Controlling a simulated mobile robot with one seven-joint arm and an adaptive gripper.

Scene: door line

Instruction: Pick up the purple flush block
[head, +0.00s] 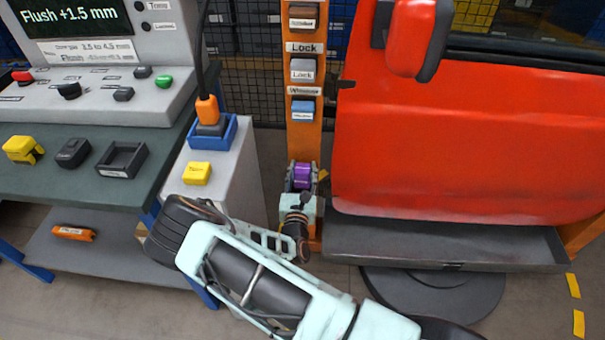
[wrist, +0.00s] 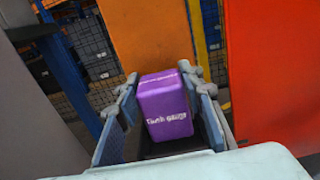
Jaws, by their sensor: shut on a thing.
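The purple block (head: 302,175) is at the lower part of the orange post in the head view. In the wrist view the purple block (wrist: 164,105) stands between the two fingers, with white lettering on its front that is hard to read. My gripper (head: 302,180) is shut on the block, with one finger on each side of it. The same gripper (wrist: 165,110) fills the lower middle of the wrist view. The block's lower end is hidden by the gripper. I cannot tell whether its back touches the post.
The orange post (head: 300,138) carries several labelled blocks above my gripper. A red door (head: 460,130) stands close on the right above a grey tray (head: 450,245). On the left are a grey pedestal with a yellow block (head: 197,173) and a workbench (head: 60,190) with a control console.

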